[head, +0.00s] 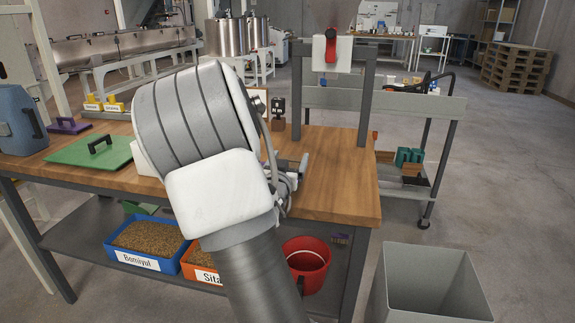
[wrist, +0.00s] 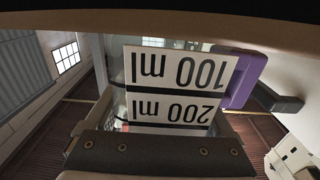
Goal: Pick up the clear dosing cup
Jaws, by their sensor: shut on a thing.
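The clear dosing cup shows upside down in the wrist view, with white labels reading 100 ml and 200 ml (wrist: 178,85) and a purple handle (wrist: 240,78) at the right. My gripper (head: 292,178) is over the right part of the wooden table in the head view, mostly hidden behind my arm. A dark jaw with screws (wrist: 150,152) lies across the bottom of the wrist view, right against the cup. The gripper is shut on the cup. The cup itself cannot be made out in the head view, and its base is hidden.
The wooden table (head: 335,180) has free room at its right end, by a grey frame (head: 365,95). Below are grain bins (head: 150,236) and a red bucket (head: 305,262). A grey bin (head: 425,285) stands right.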

